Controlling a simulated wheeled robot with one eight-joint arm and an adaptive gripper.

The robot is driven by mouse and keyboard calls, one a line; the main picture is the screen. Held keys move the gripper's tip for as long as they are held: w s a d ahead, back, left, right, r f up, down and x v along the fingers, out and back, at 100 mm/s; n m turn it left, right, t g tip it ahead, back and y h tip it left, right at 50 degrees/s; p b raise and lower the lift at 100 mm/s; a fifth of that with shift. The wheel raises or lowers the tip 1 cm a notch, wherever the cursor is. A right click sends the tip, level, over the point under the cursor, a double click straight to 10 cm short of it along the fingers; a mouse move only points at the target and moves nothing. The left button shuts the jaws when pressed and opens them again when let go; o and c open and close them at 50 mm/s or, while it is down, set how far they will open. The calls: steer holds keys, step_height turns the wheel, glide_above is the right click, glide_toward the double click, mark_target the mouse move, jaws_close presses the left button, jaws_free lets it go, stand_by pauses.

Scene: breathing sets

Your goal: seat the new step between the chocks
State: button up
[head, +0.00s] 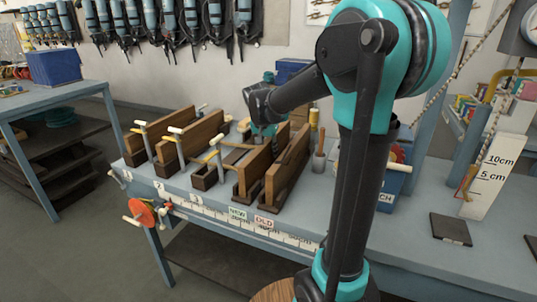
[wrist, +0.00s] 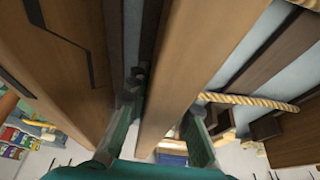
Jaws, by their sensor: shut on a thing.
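The new step is a plain brown wooden board (head: 252,172) standing on edge behind the green NEW label in the head view. My gripper (head: 266,135) is at its far upper part, partly hidden by my arm. In the wrist view the board (wrist: 190,65) runs between the two fingers of my gripper (wrist: 160,132), which are shut on it. Whether its lower edge still touches the dark rack is unclear. A second board (head: 289,165), behind the OLD label, stands close to the right; in the wrist view it (wrist: 60,55) has a dark jagged line. The chocks cannot be told apart surely.
Left of the held board are a dark wooden block (head: 204,177), rope and upright boards (head: 196,138) with clamps. A pale rope (wrist: 250,100) runs beside the held board. A blue box (head: 392,180) stands to the right.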

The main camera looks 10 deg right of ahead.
jaws_close()
steer(key=shift+r, duration=0.1)
